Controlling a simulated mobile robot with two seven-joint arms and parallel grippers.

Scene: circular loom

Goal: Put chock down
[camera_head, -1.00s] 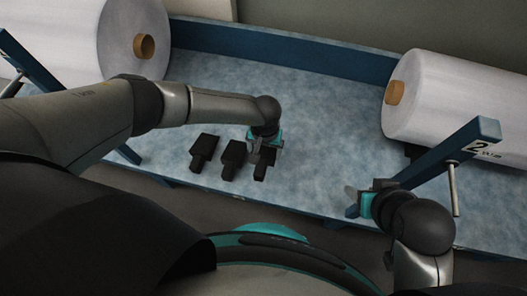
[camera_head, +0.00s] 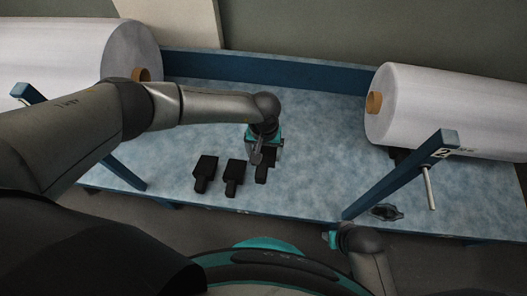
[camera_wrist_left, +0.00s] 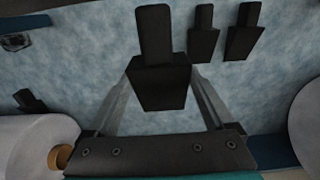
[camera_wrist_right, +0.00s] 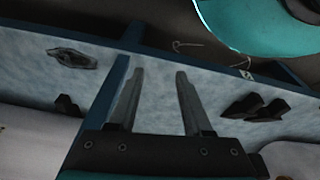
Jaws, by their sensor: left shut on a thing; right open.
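The black chock (camera_head: 262,172) is at the right end of a row of three on the blue-grey mottled bed. My left gripper (camera_head: 257,153) is above it, pointing down. In the left wrist view the chock's wide block (camera_wrist_left: 158,86) lies between the two fingers, its narrower stem pointing away. The gripper is shut on it; I cannot tell whether the chock touches the bed. Two more chocks (camera_head: 205,172) and (camera_head: 232,176) stand apart to its left. My right gripper (camera_head: 332,238) is at the bed's front edge; its fingers (camera_wrist_right: 160,88) are open and empty.
White rolls flank the bed, left (camera_head: 95,60) and right (camera_head: 440,108). A blue arm marked 2 (camera_head: 400,175) slants up at right, beside my right gripper. A dark metal part (camera_head: 386,212) lies right of its foot. The bed's middle (camera_head: 320,140) is clear.

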